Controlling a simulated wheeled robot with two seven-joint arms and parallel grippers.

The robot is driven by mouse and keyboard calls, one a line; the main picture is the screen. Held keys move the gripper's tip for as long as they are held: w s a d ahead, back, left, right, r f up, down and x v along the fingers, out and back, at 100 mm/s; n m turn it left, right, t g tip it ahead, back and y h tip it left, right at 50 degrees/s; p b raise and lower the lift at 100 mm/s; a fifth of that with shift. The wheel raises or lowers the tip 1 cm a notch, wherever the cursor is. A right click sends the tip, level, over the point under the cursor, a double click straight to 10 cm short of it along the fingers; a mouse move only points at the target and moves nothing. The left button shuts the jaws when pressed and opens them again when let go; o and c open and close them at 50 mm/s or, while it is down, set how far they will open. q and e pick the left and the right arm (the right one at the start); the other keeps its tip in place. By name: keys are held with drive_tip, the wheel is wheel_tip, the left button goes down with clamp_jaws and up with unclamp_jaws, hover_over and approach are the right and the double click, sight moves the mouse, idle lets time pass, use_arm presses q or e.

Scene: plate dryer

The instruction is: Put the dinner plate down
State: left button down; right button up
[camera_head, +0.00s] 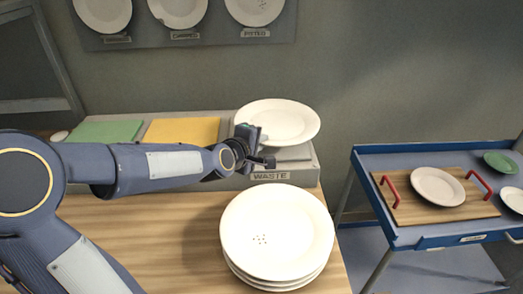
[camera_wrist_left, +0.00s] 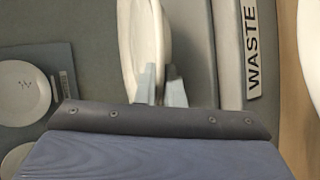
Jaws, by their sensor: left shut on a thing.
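The white dinner plate (camera_head: 280,121) is in my left gripper (camera_head: 258,148), which is shut on its near left rim. The plate is slightly tilted and hangs over the grey bin or tray labelled WASTE (camera_head: 312,172). I cannot tell whether it touches the surface below. In the left wrist view the plate (camera_wrist_left: 143,40) stands between the two pale fingertips (camera_wrist_left: 160,88), with the WASTE label (camera_wrist_left: 253,50) to its right. My right gripper is not in view.
A stack of white plates (camera_head: 277,232), the top one with dark specks, stands on the wooden counter (camera_head: 180,225). Green (camera_head: 108,131) and yellow (camera_head: 182,131) pads lie left of the waste area. A blue cart (camera_head: 372,160) at right carries a red-handled wooden tray (camera_head: 395,205) with a plate.

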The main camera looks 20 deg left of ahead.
use_arm(q)
drive_tip(key=shift+w+d+f+b, duration=0.1)
drive_tip(key=shift+w+f+b, duration=0.1)
drive_tip(key=shift+f, duration=0.65)
drive_tip(key=shift+w+f+b, duration=0.1)
drive_tip(key=shift+f+b, duration=0.1)
drive_tip(key=shift+f, duration=0.65)
drive_tip(key=shift+f, duration=0.1)
drive_tip(key=c, duration=1.8)
unclamp_jaws()
drive_tip(key=shift+s, duration=0.1)
